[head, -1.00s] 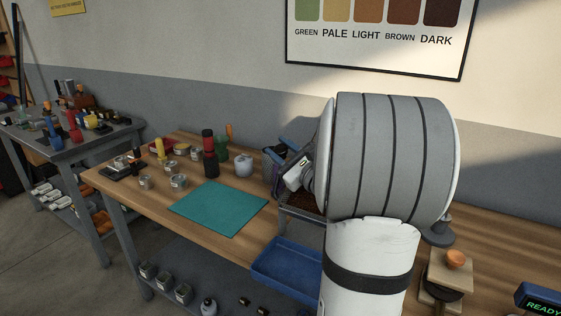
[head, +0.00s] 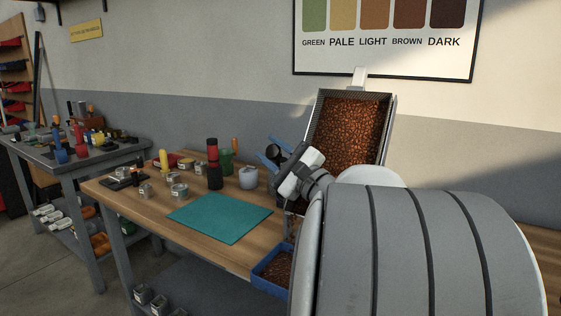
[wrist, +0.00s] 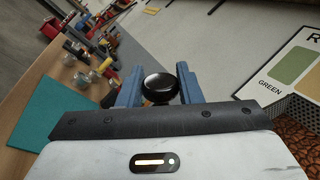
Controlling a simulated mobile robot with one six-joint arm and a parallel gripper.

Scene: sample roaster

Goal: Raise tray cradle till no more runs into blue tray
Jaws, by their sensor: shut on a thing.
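The tray cradle (head: 390,125) is a mesh-walled metal tray, tipped up steeply, with many brown beans (head: 350,130) spread over its floor. A corner of it shows at the right of the wrist view (wrist: 292,108). My gripper (head: 274,158) has blue fingers and is shut on a round black knob (wrist: 160,82), which sits between the fingers in the wrist view. The blue tray (head: 268,287) lies low at the bench front and holds brown beans. My arm hides its right part and the cradle's lower end, so I cannot see whether beans are falling.
A teal mat (head: 220,210) lies on the wooden bench (head: 130,195). Several tins, a red-and-black grinder (head: 213,165) and a white jar (head: 248,178) stand behind it. A roast colour chart (head: 388,38) hangs on the wall. A grey table (head: 75,155) stands at left.

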